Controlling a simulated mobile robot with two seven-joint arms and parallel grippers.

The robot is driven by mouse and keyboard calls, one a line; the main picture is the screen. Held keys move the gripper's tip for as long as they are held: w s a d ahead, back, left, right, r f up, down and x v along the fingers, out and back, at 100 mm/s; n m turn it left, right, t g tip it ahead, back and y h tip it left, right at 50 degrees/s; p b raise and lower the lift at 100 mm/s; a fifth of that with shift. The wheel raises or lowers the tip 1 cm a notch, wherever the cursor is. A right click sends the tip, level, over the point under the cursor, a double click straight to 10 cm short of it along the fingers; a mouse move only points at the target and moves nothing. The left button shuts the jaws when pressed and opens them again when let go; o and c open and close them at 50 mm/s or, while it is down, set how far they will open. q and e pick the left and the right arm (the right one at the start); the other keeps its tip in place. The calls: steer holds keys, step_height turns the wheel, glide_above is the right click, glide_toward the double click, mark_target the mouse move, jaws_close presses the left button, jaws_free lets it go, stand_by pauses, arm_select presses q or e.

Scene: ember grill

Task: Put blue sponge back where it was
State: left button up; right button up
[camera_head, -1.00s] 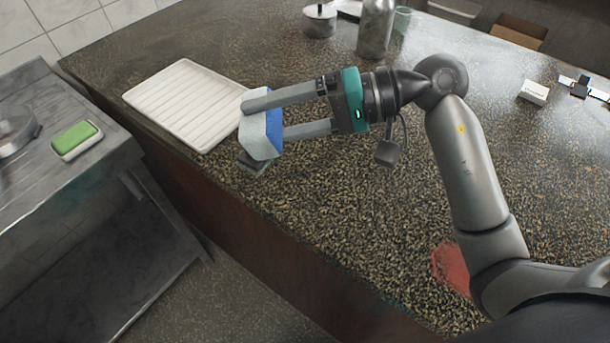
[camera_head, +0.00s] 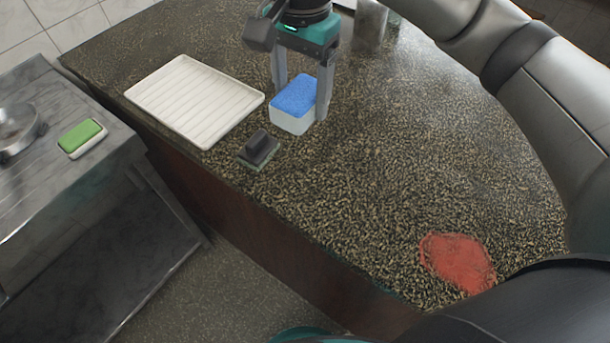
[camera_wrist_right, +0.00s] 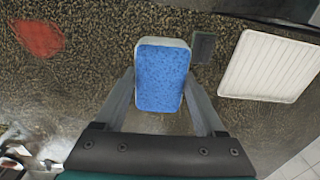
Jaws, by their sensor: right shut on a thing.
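The blue sponge (camera_head: 296,96) has a blue top and a pale lower layer. My right gripper (camera_head: 303,108) points down and is shut on its sides, beside the white tray. In the right wrist view the blue face of the sponge (camera_wrist_right: 161,78) shows between the two fingers of the right gripper (camera_wrist_right: 160,92). I cannot tell whether the sponge touches the counter or hangs just above it. My left gripper is not in view.
A ribbed white tray (camera_head: 190,98) lies left of the sponge. A red patch (camera_head: 457,262) marks the counter at the right. A green sponge (camera_head: 80,137) lies on the metal side table (camera_head: 75,190).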

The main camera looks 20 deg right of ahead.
steer(key=shift+w+d, duration=0.1)
steer(key=shift+d, duration=0.25)
step_height(320, 180, down, 20)
steer(key=shift+r, duration=0.15)
steer(key=o, duration=1.2)
steer(key=shift+c, duration=0.2)
steer(key=shift+r, duration=0.1)
step_height(320, 180, up, 12)
